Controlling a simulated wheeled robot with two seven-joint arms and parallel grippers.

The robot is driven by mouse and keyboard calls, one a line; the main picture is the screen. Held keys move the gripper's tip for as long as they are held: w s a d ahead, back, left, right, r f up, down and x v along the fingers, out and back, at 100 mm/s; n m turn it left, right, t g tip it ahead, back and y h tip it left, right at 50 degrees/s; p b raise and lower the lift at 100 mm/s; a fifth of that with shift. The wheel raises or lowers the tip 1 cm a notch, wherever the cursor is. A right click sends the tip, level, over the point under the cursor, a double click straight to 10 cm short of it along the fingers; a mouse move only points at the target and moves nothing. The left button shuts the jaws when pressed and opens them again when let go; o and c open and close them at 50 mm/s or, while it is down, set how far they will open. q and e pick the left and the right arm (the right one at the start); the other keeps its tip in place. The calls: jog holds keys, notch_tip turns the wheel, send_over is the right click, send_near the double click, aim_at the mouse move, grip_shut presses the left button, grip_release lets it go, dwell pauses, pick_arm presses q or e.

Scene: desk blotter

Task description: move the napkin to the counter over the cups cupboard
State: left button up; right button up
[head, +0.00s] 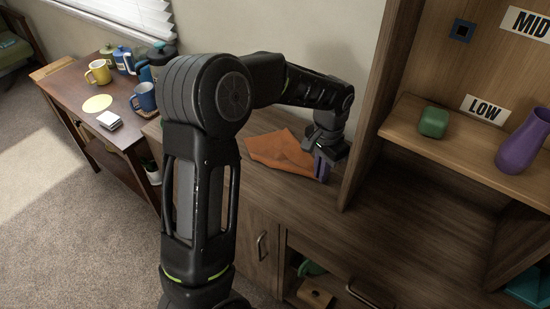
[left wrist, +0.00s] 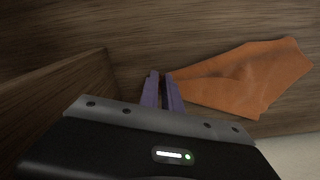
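The napkin (head: 282,152) is an orange cloth lying creased on the wooden counter (head: 262,200), left of the shelf's upright panel. It also shows in the left wrist view (left wrist: 245,78), narrowing toward my fingers. My left gripper (head: 322,170) points down at the napkin's right end. Its purple fingers (left wrist: 161,88) are close together and appear shut on the napkin's edge; the exact contact is partly hidden by the finger. No label reading cups is in view. My right gripper is not in view.
A shelf with LOW (head: 484,108) and MID (head: 529,22) labels stands right, holding a green block (head: 433,122) and a purple vase (head: 524,142). A side table (head: 72,92) at left bears mugs, including a yellow one (head: 98,72).

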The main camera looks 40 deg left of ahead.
pick_arm(q)
jog(key=o, duration=0.8)
jog(key=shift+d+r+p, duration=0.3)
jog(key=shift+r+p, duration=0.3)
jog(key=shift+r, duration=0.15)
jog(key=shift+d+r+p, duration=0.3)
jog(key=shift+r+p, duration=0.25)
jog(key=shift+r, duration=0.2)
